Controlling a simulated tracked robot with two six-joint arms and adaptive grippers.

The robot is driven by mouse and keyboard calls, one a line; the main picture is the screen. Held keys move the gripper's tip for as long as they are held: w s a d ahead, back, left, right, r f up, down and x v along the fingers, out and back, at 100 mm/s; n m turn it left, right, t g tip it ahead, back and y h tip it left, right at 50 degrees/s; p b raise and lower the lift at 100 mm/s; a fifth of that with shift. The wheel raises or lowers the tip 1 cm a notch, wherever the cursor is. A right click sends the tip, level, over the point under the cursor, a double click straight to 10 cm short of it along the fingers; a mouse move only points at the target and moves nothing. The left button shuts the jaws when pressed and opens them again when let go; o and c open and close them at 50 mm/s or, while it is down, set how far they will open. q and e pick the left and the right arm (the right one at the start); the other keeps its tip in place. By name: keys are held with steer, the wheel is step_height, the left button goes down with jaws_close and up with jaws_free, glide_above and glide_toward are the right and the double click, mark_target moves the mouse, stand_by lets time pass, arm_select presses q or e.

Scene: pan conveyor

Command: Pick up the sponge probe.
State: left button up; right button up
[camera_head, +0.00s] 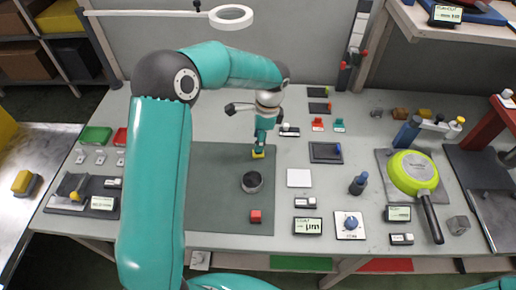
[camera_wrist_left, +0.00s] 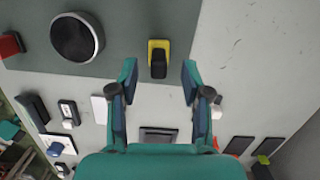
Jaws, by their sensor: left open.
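A small yellow block with a black grip, which looks like the sponge probe (camera_head: 258,154), stands on the dark green mat (camera_head: 215,215) near its upper right edge. It also shows in the left wrist view (camera_wrist_left: 158,58), upright in the picture. My left gripper (camera_head: 260,145) points down right over it in the head view and partly hides it. In the left wrist view the two fingers (camera_wrist_left: 158,75) are wide apart, with the block centred between and just beyond the tips. No contact shows. My right gripper is not in view.
A dark round pot (camera_head: 252,182) and a red block (camera_head: 255,216) share the mat. A white square (camera_head: 299,178) and a dark tray (camera_head: 325,152) lie to the right. A green pan (camera_head: 412,172) is further right. A ring lamp (camera_head: 231,16) hangs above.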

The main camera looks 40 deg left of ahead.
arm_select(q)
steer(key=shift+s+f, duration=0.15)
steer(key=shift+f, duration=1.6)
jaws_close()
